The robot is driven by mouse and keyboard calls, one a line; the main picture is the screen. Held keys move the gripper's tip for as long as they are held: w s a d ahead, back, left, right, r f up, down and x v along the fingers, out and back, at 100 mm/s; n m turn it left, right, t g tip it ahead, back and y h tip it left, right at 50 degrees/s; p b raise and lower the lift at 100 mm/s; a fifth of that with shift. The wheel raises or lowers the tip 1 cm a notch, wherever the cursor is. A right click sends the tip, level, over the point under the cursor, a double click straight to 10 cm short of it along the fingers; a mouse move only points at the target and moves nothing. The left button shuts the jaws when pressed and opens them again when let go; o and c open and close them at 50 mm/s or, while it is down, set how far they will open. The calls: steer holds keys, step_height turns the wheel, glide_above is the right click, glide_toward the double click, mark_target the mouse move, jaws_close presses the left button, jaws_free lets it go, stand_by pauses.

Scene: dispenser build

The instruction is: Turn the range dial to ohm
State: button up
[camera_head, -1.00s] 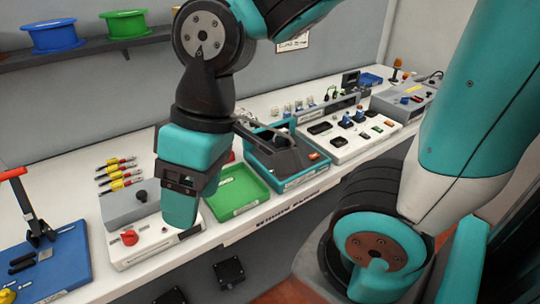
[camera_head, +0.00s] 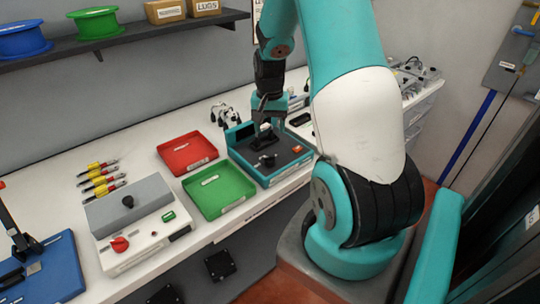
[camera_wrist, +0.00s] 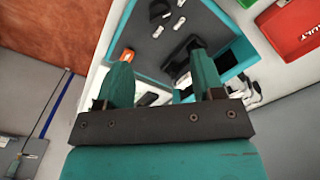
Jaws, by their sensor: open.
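A teal-edged instrument with a dark panel (camera_head: 270,170) stands on the bench near the centre of the head view. Small black knob-like parts (camera_head: 267,160) and an orange-red button (camera_head: 298,149) sit on its panel. I cannot read any range marks or tell where a dial points. My gripper (camera_head: 268,112) hangs over the instrument's rear part, pointing down. In the wrist view my gripper (camera_wrist: 162,68) is open and empty, its two teal fingers apart. The panel (camera_wrist: 150,50) shows beyond the fingers, with a black raised part (camera_wrist: 186,50) near the right one.
A green tray (camera_head: 219,190) and a red tray (camera_head: 187,152) lie left of the instrument. A grey and white box (camera_head: 130,225) with a black knob and a red knob stands further left. Several yellow-red connectors (camera_head: 101,178) lie behind it. A shelf with spools (camera_head: 96,22) hangs above.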

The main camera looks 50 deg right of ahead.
mark_target(270, 157)
step_height(270, 157, down, 12)
steer(key=shift+f+p, duration=0.15)
steer(key=shift+p, duration=1.05)
steer(key=c, duration=0.9)
